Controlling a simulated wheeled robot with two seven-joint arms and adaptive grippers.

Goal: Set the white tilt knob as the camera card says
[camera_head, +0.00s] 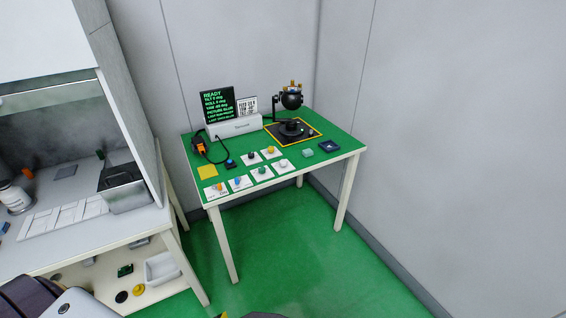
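A pale knob (282,164) on a white plate, which looks like the white tilt knob, sits at the right of the front row on the green table (325,158). Its pointer angle is too small to read. A white card with black print (246,106), likely the camera card, stands beside a dark screen (217,106) with green text headed READY; the card's text is not clearly legible. A black gimbal camera (291,98) stands on a dark pad with a yellow border. Parts of my arms show at the bottom edge, but neither gripper's fingertips are visible.
Other knobs on white plates, including an orange one (217,187) and a blue one (239,181), stand close by. A workbench (90,235) stands left. Green floor is clear in front.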

